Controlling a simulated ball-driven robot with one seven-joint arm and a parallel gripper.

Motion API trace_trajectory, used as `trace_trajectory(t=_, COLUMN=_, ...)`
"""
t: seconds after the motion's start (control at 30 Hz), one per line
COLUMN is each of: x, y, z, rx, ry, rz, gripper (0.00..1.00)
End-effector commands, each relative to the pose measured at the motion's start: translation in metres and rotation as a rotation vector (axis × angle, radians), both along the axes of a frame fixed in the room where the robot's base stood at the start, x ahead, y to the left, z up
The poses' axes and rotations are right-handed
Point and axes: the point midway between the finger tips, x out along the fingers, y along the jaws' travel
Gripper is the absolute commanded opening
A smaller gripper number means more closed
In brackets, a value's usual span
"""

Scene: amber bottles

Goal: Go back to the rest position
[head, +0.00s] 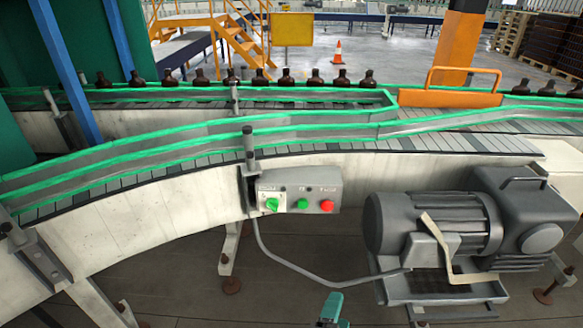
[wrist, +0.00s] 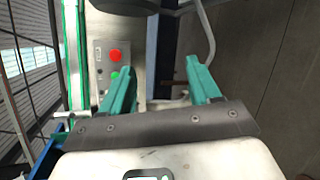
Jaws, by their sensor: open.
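My gripper (wrist: 158,75) is open, with its two teal fingers apart and nothing between them in the wrist view. In the head view only a small teal part of my gripper (head: 331,308) shows at the bottom edge, below the conveyor. A grey control box (head: 300,190) with a green switch, a green button and a red button is fixed to the conveyor's side. It also shows beyond the fingers in the wrist view, where the red button (wrist: 115,55) is clear. The fingers appear apart from the box.
A conveyor (head: 150,205) with green rails crosses the view. Several amber bottles (head: 286,77) stand in a row on the far belt. A grey motor (head: 440,225) juts out at right. A cable (head: 290,262) hangs below the box. Open floor (head: 190,275) lies under the conveyor.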

Motion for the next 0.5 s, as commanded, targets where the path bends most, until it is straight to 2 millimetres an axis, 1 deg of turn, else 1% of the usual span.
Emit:
trace_trajectory(t=0.03, x=-0.005, y=-0.023, z=-0.007, rx=0.067, ry=0.024, rz=-0.067, gripper=0.62)
trace_trajectory(t=0.07, x=-0.010, y=-0.037, z=-0.012, rx=0.115, ry=0.039, rz=-0.113, gripper=0.62)
trace_trajectory(t=0.1, x=-0.017, y=-0.057, z=-0.020, rx=0.190, ry=0.064, rz=-0.184, gripper=0.62)
trace_trajectory(t=0.17, x=-0.034, y=-0.091, z=-0.034, rx=0.319, ry=0.104, rz=-0.309, gripper=0.62)
trace_trajectory(t=0.2, x=-0.048, y=-0.113, z=-0.044, rx=0.412, ry=0.131, rz=-0.402, gripper=0.62)
trace_trajectory(t=0.27, x=-0.072, y=-0.141, z=-0.060, rx=0.557, ry=0.174, rz=-0.541, gripper=0.62)
trace_trajectory(t=0.3, x=-0.089, y=-0.156, z=-0.069, rx=0.649, ry=0.200, rz=-0.630, gripper=0.62)
trace_trajectory(t=0.37, x=-0.116, y=-0.173, z=-0.080, rx=0.784, ry=0.239, rz=-0.760, gripper=0.62)
trace_trajectory(t=0.4, x=-0.134, y=-0.182, z=-0.086, rx=0.868, ry=0.264, rz=-0.842, gripper=0.62)
trace_trajectory(t=0.5, x=-0.175, y=-0.191, z=-0.096, rx=1.057, ry=0.327, rz=-1.018, gripper=0.62)
